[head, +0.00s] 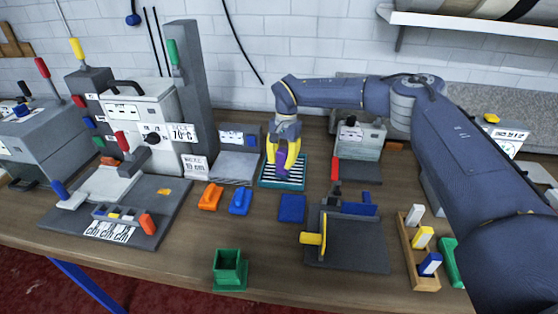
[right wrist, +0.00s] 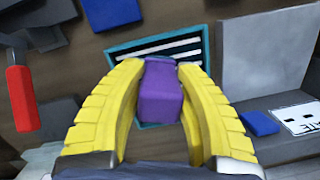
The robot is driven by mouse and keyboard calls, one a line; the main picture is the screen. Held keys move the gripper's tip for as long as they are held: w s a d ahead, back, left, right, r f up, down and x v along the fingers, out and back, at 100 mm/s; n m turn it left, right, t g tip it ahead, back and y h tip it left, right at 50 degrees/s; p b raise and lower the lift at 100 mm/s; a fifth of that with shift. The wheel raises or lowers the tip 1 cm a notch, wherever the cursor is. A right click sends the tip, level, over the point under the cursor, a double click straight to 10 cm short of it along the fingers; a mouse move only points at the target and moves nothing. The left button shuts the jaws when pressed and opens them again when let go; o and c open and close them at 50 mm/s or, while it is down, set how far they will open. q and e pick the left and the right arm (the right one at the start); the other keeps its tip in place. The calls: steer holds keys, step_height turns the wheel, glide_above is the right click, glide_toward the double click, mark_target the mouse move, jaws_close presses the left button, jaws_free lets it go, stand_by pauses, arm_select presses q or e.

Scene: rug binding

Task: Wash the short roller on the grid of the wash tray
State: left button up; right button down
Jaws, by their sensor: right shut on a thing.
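My right gripper (head: 285,160) has yellow fingers and is over the teal wash tray (head: 264,180) at the back middle of the bench. It is shut on a purple piece (right wrist: 160,92), seemingly the short roller, which also shows between the fingers in the head view (head: 281,170). The tray's grid of pale bars (right wrist: 170,50) lies under the purple piece in the right wrist view. I cannot tell whether the piece touches the grid. My left gripper is not in view.
An orange piece (head: 210,196) and a blue piece (head: 240,201) lie left of the tray, with a flat blue pad (head: 292,208) in front. A dark fixture with a yellow handle (head: 312,239) stands at front right. A green open box (head: 229,270) stands at the front edge.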

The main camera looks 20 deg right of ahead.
steer(key=shift+s+d, duration=0.4)
steer(key=shift+d, duration=0.4)
steer(key=shift+s+d, duration=0.4)
steer(key=shift+d, duration=0.4)
steer(key=shift+w+a, duration=0.45)
steer(key=shift+a, duration=0.45)
steer(key=shift+w+a, duration=0.4)
steer(key=shift+a, duration=0.45)
steer(key=shift+w+a+f, duration=0.1)
steer(key=shift+w+a, duration=0.3)
steer(key=shift+a, duration=0.45)
steer(key=shift+w+a+f, duration=0.1)
steer(key=shift+w+a, duration=0.3)
steer(key=shift+a, duration=0.4)
steer(key=shift+s+d+r, duration=0.1)
steer(key=shift+s+d, duration=0.45)
steer(key=shift+d, duration=0.6)
steer(key=shift+s+d+r, duration=0.1)
steer(key=shift+s+d, duration=0.45)
steer(key=shift+d, duration=0.55)
steer(key=shift+s+d+r, duration=0.1)
steer(key=shift+s+d, duration=0.45)
steer(key=shift+d, duration=0.6)
steer(key=shift+r, duration=0.15)
step_height(320, 180, up, 8)
